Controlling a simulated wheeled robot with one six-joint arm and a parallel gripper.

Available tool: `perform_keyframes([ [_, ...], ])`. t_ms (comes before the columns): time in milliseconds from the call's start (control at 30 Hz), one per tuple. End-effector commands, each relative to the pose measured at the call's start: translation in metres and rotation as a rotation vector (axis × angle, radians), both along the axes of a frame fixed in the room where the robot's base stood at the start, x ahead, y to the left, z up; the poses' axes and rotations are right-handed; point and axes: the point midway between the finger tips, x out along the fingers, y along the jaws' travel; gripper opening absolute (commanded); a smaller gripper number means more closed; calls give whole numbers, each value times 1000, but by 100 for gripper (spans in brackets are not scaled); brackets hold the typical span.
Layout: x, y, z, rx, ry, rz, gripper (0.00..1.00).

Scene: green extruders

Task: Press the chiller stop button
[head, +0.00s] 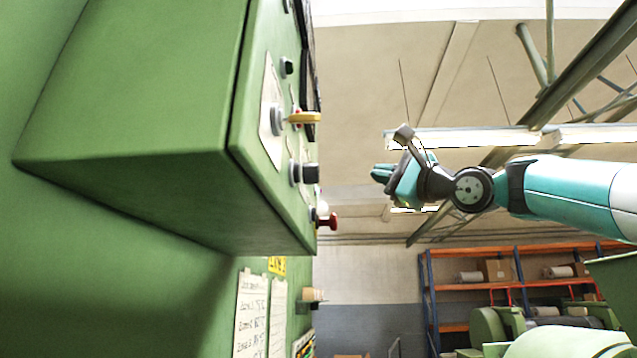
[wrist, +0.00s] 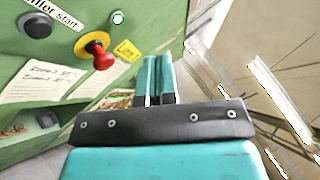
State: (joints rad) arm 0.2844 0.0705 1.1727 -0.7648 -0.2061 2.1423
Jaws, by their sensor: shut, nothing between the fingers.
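A green control panel (head: 275,165) fills the left of the head view, seen nearly edge-on. A red mushroom button (head: 328,221) sticks out near its lower edge; in the wrist view the red button (wrist: 100,56) sits on a yellow disc. A black button (wrist: 35,25) is to its left, beside a partly cut-off label (wrist: 55,12) ending in "start". A small pale green button (wrist: 117,17) is above right. No label reading chiller stop is legible. My gripper (head: 380,173) is shut and empty, in open air right of the panel; its teal fingers (wrist: 155,70) show in the wrist view.
A yellow-handled switch (head: 303,118) and a black knob (head: 310,173) stick out from the panel. Paper sheets (head: 252,312) hang below it. Orange shelves (head: 500,285) stand far back. The space between my gripper and the panel looks clear.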

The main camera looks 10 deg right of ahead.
Motion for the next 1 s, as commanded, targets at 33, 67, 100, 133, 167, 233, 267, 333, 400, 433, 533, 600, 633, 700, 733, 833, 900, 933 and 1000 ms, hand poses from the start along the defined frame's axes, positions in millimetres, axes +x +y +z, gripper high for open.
perform_keyframes([
  [33,0,-1,0,0,0,-2,0],
  [67,0,-2,0,-1,0,-3,0],
  [100,0,-2,0,-1,1,-4,0],
  [133,0,-2,0,-1,1,-4,0],
  [167,0,-2,0,-1,1,-4,0],
  [233,0,-1,0,-1,2,-4,0],
  [267,0,0,0,-2,1,-3,0],
  [333,1,3,-1,-2,1,-1,0],
  [400,3,9,0,-2,1,0,0],
  [433,4,12,0,-2,0,2,0],
  [533,7,26,-1,-2,1,5,0],
  [600,11,36,0,-2,3,6,0],
  [633,12,40,0,-2,1,5,0],
  [700,16,50,0,-3,2,5,0],
  [733,17,54,-1,-3,2,5,0],
  [833,21,66,0,-2,3,5,0],
  [900,23,73,0,-3,1,4,0],
  [933,24,75,0,-3,1,4,0],
  [1000,26,80,0,-2,1,3,0],
])
